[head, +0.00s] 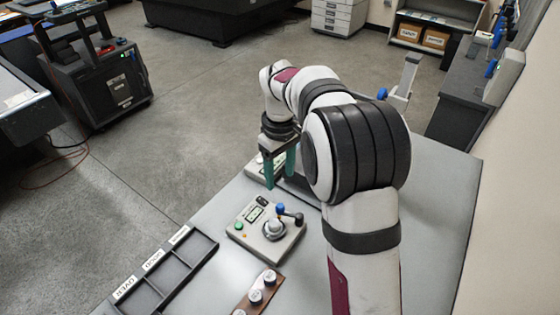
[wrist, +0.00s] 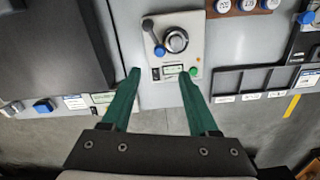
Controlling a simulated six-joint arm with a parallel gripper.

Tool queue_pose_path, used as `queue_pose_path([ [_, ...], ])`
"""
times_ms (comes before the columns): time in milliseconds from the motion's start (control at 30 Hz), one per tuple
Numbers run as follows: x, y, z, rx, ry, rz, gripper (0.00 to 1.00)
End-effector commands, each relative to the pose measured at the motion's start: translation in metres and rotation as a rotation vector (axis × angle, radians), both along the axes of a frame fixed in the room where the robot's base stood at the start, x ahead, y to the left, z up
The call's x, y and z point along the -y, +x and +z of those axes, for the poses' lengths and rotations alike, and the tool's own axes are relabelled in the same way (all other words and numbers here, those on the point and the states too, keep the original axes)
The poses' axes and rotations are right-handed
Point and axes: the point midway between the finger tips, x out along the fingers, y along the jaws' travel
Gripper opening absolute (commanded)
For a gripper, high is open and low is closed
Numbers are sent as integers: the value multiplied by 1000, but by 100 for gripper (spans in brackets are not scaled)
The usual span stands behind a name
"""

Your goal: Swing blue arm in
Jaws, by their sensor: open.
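A beige control box (head: 248,240) lies on the grey bench, with a round silver dial (head: 275,229) on top. Beside the dial is a short dark lever with a blue knob (head: 281,208) at one end and a dark knob (head: 299,218) at the other. In the wrist view the box (wrist: 190,20) shows the dial (wrist: 176,40) and the lever's blue knob (wrist: 160,51) at the dial's lower left. My gripper (head: 279,178) has teal fingers, spread and empty, above and behind the box.
A black compartment tray (head: 172,268) with labels lies left of the box. A brown strip with white round pieces (head: 256,295) lies in front. A second beige box (head: 255,171) is partly hidden behind my gripper. A wall stands at the right.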

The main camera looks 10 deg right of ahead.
Motion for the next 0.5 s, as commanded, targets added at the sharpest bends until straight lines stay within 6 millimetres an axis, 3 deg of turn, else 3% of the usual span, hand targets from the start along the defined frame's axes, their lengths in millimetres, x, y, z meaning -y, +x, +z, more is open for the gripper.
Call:
queue_pose_path([
  [100,0,1,26,4,0,-1,61],
  [200,0,0,38,0,0,0,61],
  [500,0,0,43,-1,0,-1,61],
])
